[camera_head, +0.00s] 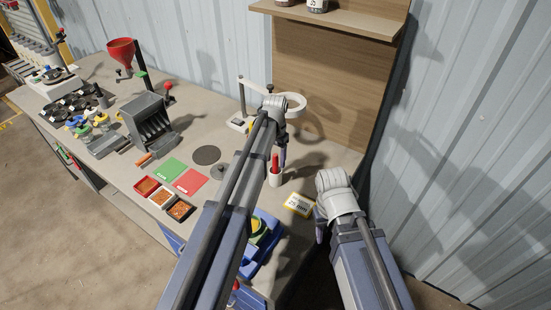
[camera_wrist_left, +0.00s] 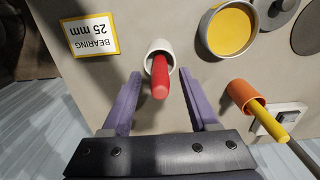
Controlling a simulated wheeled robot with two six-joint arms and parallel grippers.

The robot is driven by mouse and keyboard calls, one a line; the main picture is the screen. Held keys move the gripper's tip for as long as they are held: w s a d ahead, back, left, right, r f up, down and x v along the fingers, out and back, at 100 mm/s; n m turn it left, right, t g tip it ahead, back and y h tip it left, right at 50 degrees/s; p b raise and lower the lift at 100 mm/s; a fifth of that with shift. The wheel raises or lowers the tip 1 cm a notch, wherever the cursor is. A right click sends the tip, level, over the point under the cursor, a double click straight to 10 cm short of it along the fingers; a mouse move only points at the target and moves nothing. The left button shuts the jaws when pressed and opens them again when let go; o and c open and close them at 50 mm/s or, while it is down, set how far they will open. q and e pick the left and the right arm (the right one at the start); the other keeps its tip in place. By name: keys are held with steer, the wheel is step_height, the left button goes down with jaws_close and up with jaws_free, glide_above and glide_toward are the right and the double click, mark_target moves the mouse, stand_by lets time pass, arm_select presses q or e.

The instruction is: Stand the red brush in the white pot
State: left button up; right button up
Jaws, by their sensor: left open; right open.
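The red brush (camera_wrist_left: 160,80) stands in the white pot (camera_wrist_left: 152,47), its red handle sticking up out of the rim. In the head view the red brush (camera_head: 275,162) also rises from the white pot (camera_head: 275,180) on the bench. My left gripper (camera_wrist_left: 160,74) is open, with its purple fingers on either side of the red handle and a gap on both sides. In the head view my left gripper (camera_head: 283,155) shows just above and right of the pot, partly hidden by its arm. My right gripper (camera_head: 320,232), mostly hidden, hangs at the bench's right edge, empty.
A yellow "bearing 25 mm" label (camera_wrist_left: 90,38) lies near the white pot. A yellow-filled round dish (camera_wrist_left: 230,28) and an orange pot (camera_wrist_left: 245,95) with a yellow-handled tool stand right of it. A ring stand (camera_head: 243,110) stands behind. A wooden panel (camera_head: 335,90) backs the bench.

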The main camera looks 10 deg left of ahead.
arm_select(q)
step_height(320, 180, up, 7)
steer(key=p, duration=0.6)
steer(key=shift+f, duration=0.1)
arm_select(e)
step_height(320, 180, up, 7)
steer(key=shift+f, duration=0.15)
arm_select(q)
steer(key=shift+f, duration=0.1)
steer(key=s+d+f+b, duration=0.2)
steer(key=s, duration=0.7)
steer(key=s+d+f+b, duration=0.2)
steer(key=s+d, duration=0.1)
steer(key=s, duration=0.5)
steer(key=s+d+f+y+b, duration=0.1)
steer(key=s+d+f+b, duration=0.1)
steer(key=s, duration=0.7)
steer(key=shift+s+d, duration=0.3)
steer(key=shift+d, duration=0.25)
arm_select(e)
step_height(320, 180, down, 6)
steer(key=shift+f, duration=0.25)
arm_select(q)
steer(key=shift+f, duration=0.1)
